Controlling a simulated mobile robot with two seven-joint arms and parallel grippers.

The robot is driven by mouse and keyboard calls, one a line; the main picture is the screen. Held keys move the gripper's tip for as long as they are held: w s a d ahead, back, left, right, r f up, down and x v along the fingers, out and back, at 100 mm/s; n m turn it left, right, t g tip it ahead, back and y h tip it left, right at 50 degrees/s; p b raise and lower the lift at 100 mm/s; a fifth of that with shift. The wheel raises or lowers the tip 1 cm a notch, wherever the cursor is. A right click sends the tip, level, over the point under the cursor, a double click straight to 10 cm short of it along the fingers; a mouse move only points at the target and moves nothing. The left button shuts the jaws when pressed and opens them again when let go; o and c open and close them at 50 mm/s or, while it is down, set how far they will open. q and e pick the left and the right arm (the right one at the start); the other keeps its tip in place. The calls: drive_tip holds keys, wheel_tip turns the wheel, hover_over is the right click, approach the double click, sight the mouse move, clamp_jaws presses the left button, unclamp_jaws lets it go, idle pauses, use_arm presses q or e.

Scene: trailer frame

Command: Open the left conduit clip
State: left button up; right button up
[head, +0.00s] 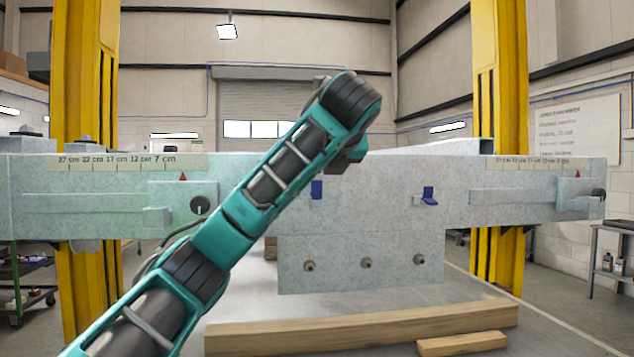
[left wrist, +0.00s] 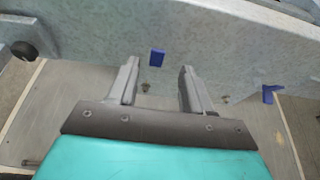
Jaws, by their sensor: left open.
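The left conduit clip (head: 317,189) is a small blue tab lying upright and flat against the grey speckled frame beam. It also shows in the left wrist view (left wrist: 157,57), beyond and between my fingertips. My left gripper (left wrist: 159,66) is open and empty, its two grey fingers pointing at the beam, apparently apart from the clip. In the head view, my left arm crosses the picture and its wrist hides the fingers. A second blue clip (head: 430,195) sits to the right, with a part sticking out from the beam; it shows in the wrist view too (left wrist: 270,93). My right gripper is not in view.
Below the clips, a grey plate (head: 338,282) carries several round fittings. Yellow posts (head: 85,100) stand left and right. A dark round knob (head: 200,205) sits on the beam left of my arm.

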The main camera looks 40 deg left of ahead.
sight(317, 181)
use_arm(q)
drive_tip(key=x, duration=0.9)
drive_tip(key=shift+s+f+p, duration=0.15)
drive_tip(key=shift+s+p, duration=0.05)
drive_tip(key=shift+p, duration=0.1)
clamp_jaws()
